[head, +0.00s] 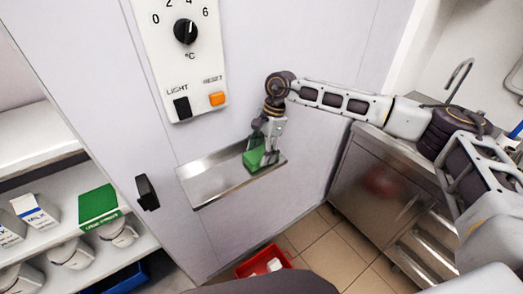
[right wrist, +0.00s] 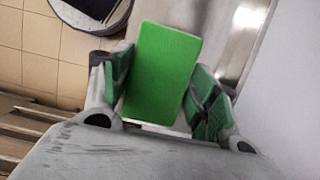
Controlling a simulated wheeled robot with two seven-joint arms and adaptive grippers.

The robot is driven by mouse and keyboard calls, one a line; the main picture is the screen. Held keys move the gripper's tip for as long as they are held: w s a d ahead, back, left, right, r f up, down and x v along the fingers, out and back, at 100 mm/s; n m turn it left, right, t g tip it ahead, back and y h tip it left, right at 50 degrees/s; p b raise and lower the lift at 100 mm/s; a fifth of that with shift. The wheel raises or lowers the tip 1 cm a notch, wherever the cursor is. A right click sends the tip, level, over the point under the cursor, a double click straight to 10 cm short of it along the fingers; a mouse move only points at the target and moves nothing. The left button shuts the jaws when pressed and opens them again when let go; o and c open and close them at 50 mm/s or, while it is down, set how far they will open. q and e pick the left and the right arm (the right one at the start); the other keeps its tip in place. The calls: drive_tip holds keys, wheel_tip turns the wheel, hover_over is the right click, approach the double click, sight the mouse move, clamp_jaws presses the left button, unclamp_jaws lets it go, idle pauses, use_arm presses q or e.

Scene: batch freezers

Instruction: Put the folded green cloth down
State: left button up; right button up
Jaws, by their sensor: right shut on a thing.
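The folded green cloth (head: 252,158) is a flat green block over the right part of a metal wall shelf in the head view. My right gripper (head: 262,150) is at the cloth, fingers pointing down. In the right wrist view the cloth (right wrist: 162,72) stands between the two fingers (right wrist: 163,100), which are shut on it. The metal shelf (head: 208,185) is bare on its left side. Whether the cloth touches the shelf, I cannot tell. My left gripper is in neither view.
A control panel with a dial (head: 186,31) and an orange button (head: 217,99) is above the shelf. A black door handle (head: 147,192) is left of it. White racks hold several containers and a green box (head: 98,205). A red crate (head: 262,262) is on the floor. A steel cabinet (head: 375,185) stands right.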

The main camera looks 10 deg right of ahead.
drive_tip(key=shift+f, duration=0.2)
drive_tip(key=o, duration=1.1)
drive_tip(key=shift+r, duration=0.25)
drive_tip(key=b+v, duration=0.1)
drive_tip(key=v, duration=1.1)
drive_tip(key=shift+b, duration=0.35)
drive_tip(key=shift+w+f, duration=0.1)
